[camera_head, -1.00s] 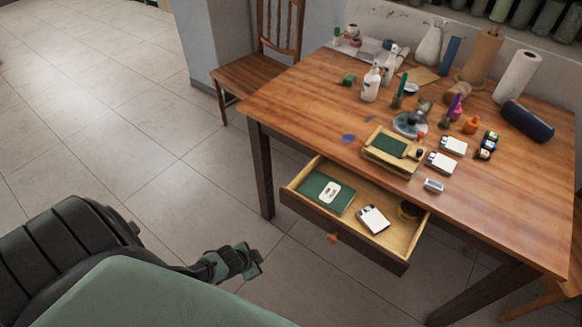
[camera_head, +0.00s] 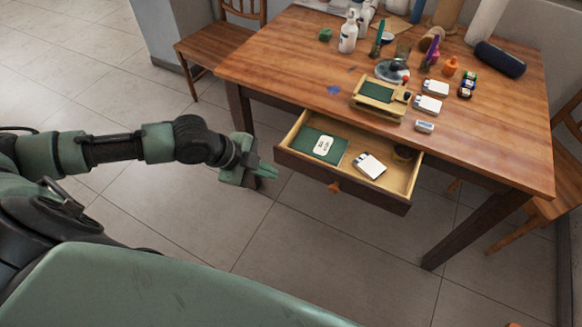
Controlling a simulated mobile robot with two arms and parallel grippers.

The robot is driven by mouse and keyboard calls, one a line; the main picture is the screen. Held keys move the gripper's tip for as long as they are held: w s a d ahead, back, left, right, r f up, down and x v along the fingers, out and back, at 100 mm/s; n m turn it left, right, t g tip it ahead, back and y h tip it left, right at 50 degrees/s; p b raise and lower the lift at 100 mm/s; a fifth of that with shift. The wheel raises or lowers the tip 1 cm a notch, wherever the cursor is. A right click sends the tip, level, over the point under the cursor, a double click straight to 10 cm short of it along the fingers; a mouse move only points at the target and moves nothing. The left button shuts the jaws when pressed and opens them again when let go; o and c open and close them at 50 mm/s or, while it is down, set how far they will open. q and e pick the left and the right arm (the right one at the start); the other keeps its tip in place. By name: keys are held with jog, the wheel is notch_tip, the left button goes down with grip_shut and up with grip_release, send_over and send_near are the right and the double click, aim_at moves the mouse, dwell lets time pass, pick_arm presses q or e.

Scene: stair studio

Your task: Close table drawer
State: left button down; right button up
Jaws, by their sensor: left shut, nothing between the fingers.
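The table drawer (camera_head: 343,189) is open, pulled out from under the wooden table (camera_head: 290,62). It has a dark front with an orange knob (camera_head: 334,187). Inside lie a green book (camera_head: 318,143) with a white label, a white box-like item (camera_head: 369,165) and a dark round item at the right, partly hidden under the table edge. My left gripper (camera_head: 268,175) is shut and empty, just left of the drawer's front left corner, apart from it as far as I can tell. My right gripper is not in view.
The tabletop holds a wooden tray (camera_head: 378,109), a white bottle (camera_head: 348,32), a dark blue pouch (camera_head: 500,59) and several small items. A wooden chair (camera_head: 215,45) stands behind left, another chair (camera_head: 530,215) at right. The tiled floor before the drawer is clear.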

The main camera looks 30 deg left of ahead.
aim_at(303, 173)
pick_arm(q)
jog(key=w+d+f, duration=0.1)
jog(key=w+f, duration=0.1)
jog(key=w+d+f, duration=0.1)
jog(key=w+f, duration=0.1)
jog(key=w, duration=0.1)
jog(key=w+d+f, duration=0.1)
jog(key=w+f, duration=0.1)
jog(key=shift+w, duration=0.2)
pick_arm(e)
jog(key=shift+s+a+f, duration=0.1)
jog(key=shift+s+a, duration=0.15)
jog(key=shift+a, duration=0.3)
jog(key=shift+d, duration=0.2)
